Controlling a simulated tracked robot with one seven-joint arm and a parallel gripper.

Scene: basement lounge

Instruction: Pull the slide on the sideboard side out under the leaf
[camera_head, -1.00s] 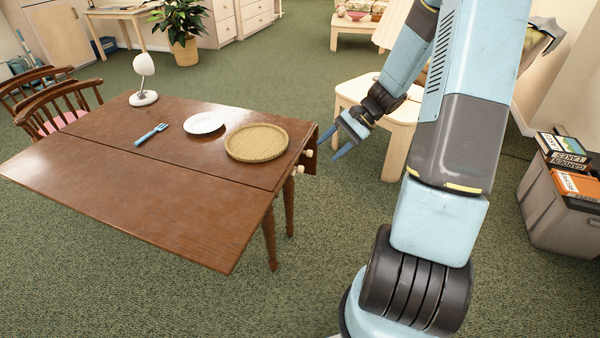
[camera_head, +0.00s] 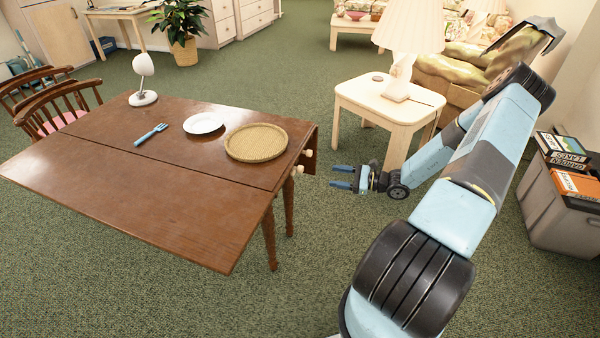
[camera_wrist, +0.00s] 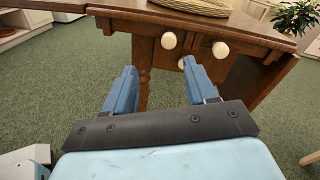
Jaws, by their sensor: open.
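The brown wooden drop-leaf table (camera_head: 110,200) stands at left, its near leaf (camera_head: 180,220) level with the top. Pale round knobs show at its right end: an upper one (camera_head: 308,153) and a lower one (camera_head: 300,169). In the wrist view there are two upper knobs, left (camera_wrist: 168,40) and right (camera_wrist: 220,49), and a lower one partly behind a finger. Which knob belongs to which slide is unclear. My gripper (camera_head: 332,176) is open and empty, apart from the knobs, pointing at the table end. Its blue fingers (camera_wrist: 158,68) show in the wrist view.
A pale side table (camera_head: 390,105) with a lamp stands behind my arm. A grey bin (camera_head: 560,205) is at right. Green carpet is clear around the gripper.

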